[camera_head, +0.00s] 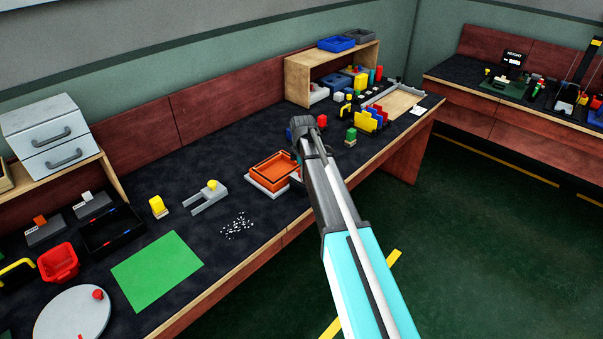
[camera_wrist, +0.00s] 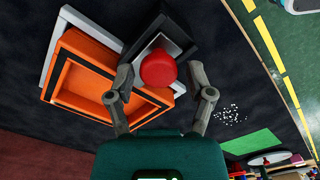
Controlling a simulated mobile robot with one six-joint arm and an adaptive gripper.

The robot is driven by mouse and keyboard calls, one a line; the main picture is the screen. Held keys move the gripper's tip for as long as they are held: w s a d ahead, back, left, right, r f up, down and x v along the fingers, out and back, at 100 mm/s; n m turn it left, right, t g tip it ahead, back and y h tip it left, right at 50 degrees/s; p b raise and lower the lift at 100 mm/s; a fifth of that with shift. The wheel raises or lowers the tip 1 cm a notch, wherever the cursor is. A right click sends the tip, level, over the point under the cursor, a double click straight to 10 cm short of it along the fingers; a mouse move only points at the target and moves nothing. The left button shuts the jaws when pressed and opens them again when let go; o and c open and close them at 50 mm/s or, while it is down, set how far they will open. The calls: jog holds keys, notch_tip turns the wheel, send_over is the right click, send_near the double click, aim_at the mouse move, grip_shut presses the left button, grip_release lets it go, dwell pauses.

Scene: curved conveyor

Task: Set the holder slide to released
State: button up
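A red round knob (camera_wrist: 158,68) sits over a black and silver plate (camera_wrist: 175,40) in the wrist view, beside an orange tray (camera_wrist: 80,72). I cannot tell for certain whether this knob belongs to the holder slide. My gripper (camera_wrist: 161,80) is open, with one finger on each side of the knob and visible gaps between. In the head view my gripper (camera_head: 304,128) and arm hide the spot right of the orange tray (camera_head: 275,168). A grey forked fixture (camera_head: 203,199) with a yellow piece stands further left; no slide marking is readable.
The orange tray sits in a white tray (camera_head: 262,188). White bits (camera_head: 237,226) and a green mat (camera_head: 156,270) lie to the left. A wooden shelf (camera_head: 297,80) and several coloured blocks stand at the back right. Dark bench surface is clear behind the orange tray.

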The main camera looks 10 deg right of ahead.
grip_shut()
jog(key=shift+s+d, duration=0.4)
jog(key=shift+s, duration=0.25)
jog(key=shift+o, duration=1.9)
grip_release()
jog(key=shift+w, duration=0.1)
